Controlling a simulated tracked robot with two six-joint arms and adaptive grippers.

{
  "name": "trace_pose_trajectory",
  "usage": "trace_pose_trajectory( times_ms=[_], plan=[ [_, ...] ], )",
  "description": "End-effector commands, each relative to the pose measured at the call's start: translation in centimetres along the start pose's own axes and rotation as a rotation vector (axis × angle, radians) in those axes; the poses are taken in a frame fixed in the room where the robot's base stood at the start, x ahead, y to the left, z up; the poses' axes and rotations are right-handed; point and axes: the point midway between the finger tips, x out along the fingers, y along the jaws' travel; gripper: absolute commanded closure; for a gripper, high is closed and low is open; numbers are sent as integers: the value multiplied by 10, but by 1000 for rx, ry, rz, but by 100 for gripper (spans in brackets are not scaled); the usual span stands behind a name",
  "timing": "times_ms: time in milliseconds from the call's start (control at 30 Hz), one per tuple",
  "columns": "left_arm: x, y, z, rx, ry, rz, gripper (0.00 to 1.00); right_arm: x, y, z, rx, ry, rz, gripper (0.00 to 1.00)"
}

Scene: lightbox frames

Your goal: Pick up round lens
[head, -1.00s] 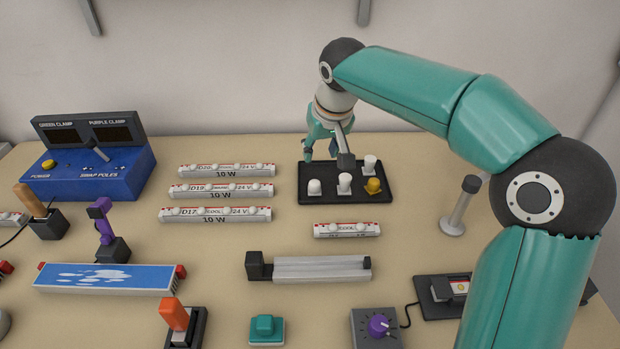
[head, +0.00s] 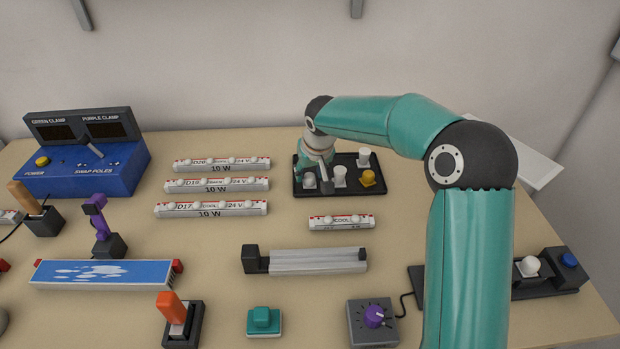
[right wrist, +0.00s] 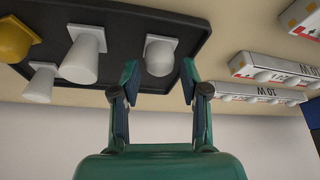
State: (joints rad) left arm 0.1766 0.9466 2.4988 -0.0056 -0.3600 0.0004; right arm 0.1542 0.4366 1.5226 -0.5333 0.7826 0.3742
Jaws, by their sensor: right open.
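The round lens is a short white dome-topped piece (head: 309,181) at the front left of the black tray (head: 354,189). In the right wrist view the round lens (right wrist: 160,55) sits at the mouth of my right gripper (right wrist: 160,76), between the lines of its two fingers. The fingers are spread and I see no grip on the lens. In the head view my right gripper (head: 312,172) is over the tray's left end, partly hiding the lens. My left gripper is not in view.
Other lenses stand on the tray: a tapered white one (head: 340,176), another white one (head: 364,157) and a yellow one (head: 368,178). Labelled white bars (head: 222,164) lie to the left. A short bar (head: 341,222) lies in front.

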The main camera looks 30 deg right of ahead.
Motion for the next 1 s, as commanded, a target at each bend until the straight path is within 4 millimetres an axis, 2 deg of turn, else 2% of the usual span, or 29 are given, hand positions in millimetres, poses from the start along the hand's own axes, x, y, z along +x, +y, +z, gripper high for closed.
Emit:
trace_pose_trajectory(
  times_ms=[133,400,567,600,1000],
  plan=[
    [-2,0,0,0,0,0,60,16,0,0,2,-1,0,55],
    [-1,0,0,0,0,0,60,19,0,0,1,1,0,55],
    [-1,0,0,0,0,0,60,19,0,0,1,1,0,82],
    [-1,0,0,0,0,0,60,19,0,0,1,1,0,84],
    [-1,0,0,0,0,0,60,18,0,0,1,0,0,85]
  ],
)
